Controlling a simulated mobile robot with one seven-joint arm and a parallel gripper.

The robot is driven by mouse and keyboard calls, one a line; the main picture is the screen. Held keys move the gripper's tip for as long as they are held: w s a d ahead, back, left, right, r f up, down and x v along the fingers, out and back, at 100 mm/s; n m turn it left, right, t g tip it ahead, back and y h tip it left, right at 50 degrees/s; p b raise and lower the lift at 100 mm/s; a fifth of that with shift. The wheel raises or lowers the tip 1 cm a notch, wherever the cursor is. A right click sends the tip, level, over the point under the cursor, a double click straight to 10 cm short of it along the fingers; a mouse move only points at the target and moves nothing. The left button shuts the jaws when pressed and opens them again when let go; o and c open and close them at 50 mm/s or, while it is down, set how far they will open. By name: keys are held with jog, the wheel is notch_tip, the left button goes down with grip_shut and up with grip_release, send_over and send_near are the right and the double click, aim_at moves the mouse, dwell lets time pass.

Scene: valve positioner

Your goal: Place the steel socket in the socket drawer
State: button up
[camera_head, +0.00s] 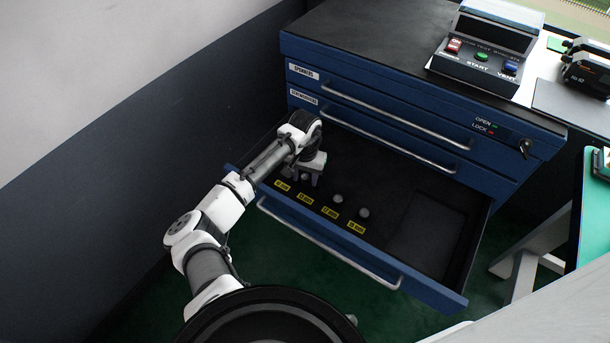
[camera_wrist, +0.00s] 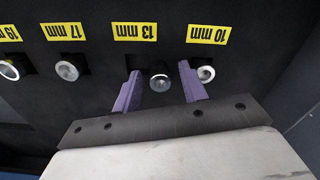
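The steel socket (camera_wrist: 160,81) stands upright at the 13 mm label (camera_wrist: 135,32) in the wrist view, between my two purple fingers. My gripper (camera_wrist: 160,70) is open, with a gap visible on each side of the socket. In the head view my gripper (camera_head: 309,180) is low inside the open socket drawer (camera_head: 427,290), at its left part, and largely hides the socket there. Whether the socket is fully seated in its recess I cannot tell.
Other sockets stand at the 10 mm (camera_wrist: 205,74), 17 mm (camera_wrist: 67,70) and 19 mm (camera_wrist: 9,70) labels. The drawer's right part is empty. Closed drawers and a key panel (camera_head: 487,127) are above; a wall (camera_head: 100,190) is to the left.

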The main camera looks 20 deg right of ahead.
aim_at(305, 176)
jog(key=shift+r, duration=0.1)
notch_tip(305, 176, up, 13)
jog(key=b, duration=0.1)
jog(key=shift+b, duration=0.4)
jog(key=shift+r, duration=0.1)
